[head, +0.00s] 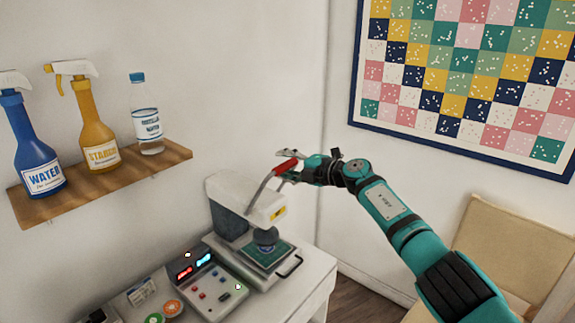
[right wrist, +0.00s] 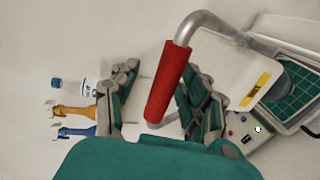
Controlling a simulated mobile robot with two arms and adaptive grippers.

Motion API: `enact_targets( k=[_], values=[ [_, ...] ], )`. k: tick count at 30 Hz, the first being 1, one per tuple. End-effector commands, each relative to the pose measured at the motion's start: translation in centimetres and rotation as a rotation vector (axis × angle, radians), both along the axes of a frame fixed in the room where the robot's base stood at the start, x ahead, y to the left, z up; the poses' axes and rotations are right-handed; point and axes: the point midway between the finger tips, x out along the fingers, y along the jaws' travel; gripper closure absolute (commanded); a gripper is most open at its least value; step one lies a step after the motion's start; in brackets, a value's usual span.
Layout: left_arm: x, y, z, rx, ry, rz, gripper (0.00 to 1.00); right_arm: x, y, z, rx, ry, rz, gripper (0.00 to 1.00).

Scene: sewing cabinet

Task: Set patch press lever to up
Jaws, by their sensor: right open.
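The patch press (head: 240,205) is a white and grey machine on the white cabinet top, with a round dark pad above a green plate (head: 266,254). Its lever is a bent metal bar with a red grip (head: 286,167), raised above the press head. The red grip (right wrist: 168,80) also shows in the right wrist view, lying between the fingers. My right gripper (head: 288,166) is open at the red grip, with its fingers (right wrist: 162,95) on both sides of it. Whether they touch it I cannot tell. My left gripper is not in view.
A control panel (head: 205,283) with buttons and lit displays sits left of the press. A wooden shelf (head: 110,182) on the wall holds two spray bottles and a clear bottle. A beige chair (head: 505,245) stands at the right. The wall behind the lever is bare.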

Motion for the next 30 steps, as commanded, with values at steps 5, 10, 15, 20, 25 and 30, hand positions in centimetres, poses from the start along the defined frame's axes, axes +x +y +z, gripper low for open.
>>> enact_targets(
  k=[5,10,15,20,25,30],
  values=[
    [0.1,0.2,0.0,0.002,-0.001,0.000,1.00,-0.2,-0.5,0.0,-0.002,-0.001,-0.001,0.54],
    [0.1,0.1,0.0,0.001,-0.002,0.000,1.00,-1.0,-1.8,0.2,-0.003,-0.002,-0.002,0.54],
    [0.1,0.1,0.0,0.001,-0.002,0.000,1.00,-2.6,-3.8,0.7,-0.003,-0.003,0.000,0.54],
    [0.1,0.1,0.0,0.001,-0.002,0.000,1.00,-4.4,-6.3,1.3,-0.004,-0.002,-0.001,0.54],
    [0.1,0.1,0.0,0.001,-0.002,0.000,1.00,-6.0,-8.5,1.9,-0.002,-0.001,-0.003,0.54],
    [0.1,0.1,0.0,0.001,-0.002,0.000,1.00,-6.9,-9.7,2.2,0.000,-0.001,-0.003,0.54]
  ],
)
